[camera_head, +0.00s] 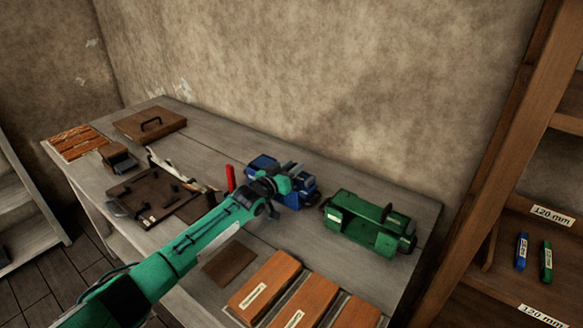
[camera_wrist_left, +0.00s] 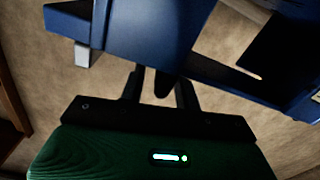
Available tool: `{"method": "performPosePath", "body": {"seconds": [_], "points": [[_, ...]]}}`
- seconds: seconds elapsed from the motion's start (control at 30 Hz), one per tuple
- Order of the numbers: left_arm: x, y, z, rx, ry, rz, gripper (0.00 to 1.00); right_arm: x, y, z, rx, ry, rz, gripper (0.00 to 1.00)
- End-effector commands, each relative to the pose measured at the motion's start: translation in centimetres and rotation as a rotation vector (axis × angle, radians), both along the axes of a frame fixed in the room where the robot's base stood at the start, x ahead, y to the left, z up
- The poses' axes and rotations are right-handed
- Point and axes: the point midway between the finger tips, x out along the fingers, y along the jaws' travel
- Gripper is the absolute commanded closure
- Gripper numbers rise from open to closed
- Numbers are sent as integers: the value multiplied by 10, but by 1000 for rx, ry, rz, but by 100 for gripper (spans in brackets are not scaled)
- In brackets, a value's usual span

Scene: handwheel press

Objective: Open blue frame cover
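The blue frame (camera_head: 263,162) stands on the workbench near the back wall, partly hidden by my left gripper (camera_head: 284,186). In the left wrist view, blue panels of the frame (camera_wrist_left: 140,22) fill the top, with a gap showing the wall between them. There my left gripper (camera_wrist_left: 160,84) has its two dark fingers apart, just below the blue edge. A small dark piece (camera_wrist_left: 162,84) shows between the fingers; I cannot tell whether they touch it. Whether the cover is open or closed is unclear. My right gripper is not in view.
A green machine (camera_head: 367,222) stands right of the blue frame. A red upright handle (camera_head: 230,178) is close on its left. Wooden blocks (camera_head: 264,284) lie in front, a dark tool board (camera_head: 146,196) to the left. A shelf (camera_head: 500,220) stands at right.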

Motion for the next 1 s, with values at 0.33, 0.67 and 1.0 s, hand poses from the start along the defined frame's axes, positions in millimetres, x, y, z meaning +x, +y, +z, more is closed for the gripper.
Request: {"method": "performPosePath", "body": {"seconds": [0.33,0.67,1.0], "points": [[1,0,0,0,0,0,81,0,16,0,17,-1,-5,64],[1,0,2,-9,5,0,100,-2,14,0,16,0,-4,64],[14,20,49,-309,204,1,100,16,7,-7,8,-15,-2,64]]}}
